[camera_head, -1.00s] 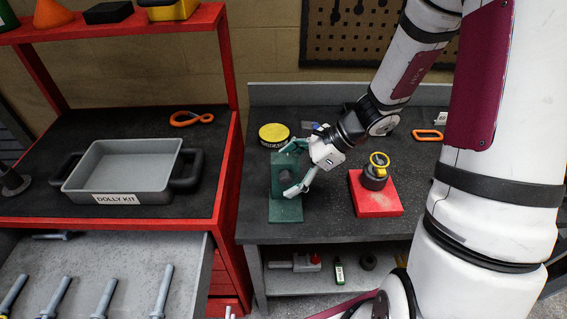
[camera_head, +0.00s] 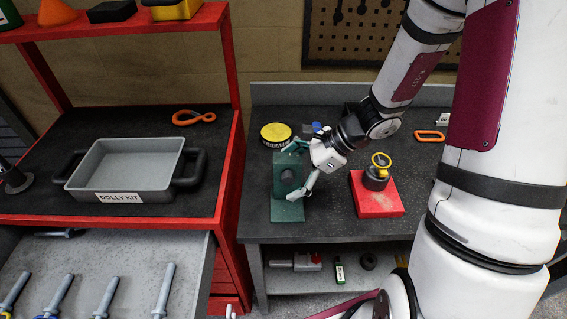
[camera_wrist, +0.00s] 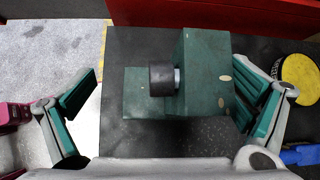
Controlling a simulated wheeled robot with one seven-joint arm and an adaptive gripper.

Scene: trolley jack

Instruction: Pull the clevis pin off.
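A green block-shaped stand (camera_head: 288,201) is on the dark workbench. A dark round pin head (camera_head: 286,178) sticks out of its upright face. In the wrist view the dark head (camera_wrist: 161,78) stands out from the green upright (camera_wrist: 204,80), with a short pale metal shank between them. I take this as the clevis pin; any part inside the block is hidden. My gripper (camera_wrist: 163,92) is open. Its green-padded fingers are spread wide on either side of the pin head and upright, apparently touching neither. In the head view my gripper (camera_head: 300,170) is at the stand's right side.
A red block (camera_head: 378,200) with a yellow-ringed dark piece (camera_head: 377,170) stands right of the stand. A yellow tin (camera_head: 276,134) is behind it. An orange carabiner (camera_head: 430,135) lies at back right. The grey tray (camera_head: 125,170) is on the red cart. Bare bench lies in front.

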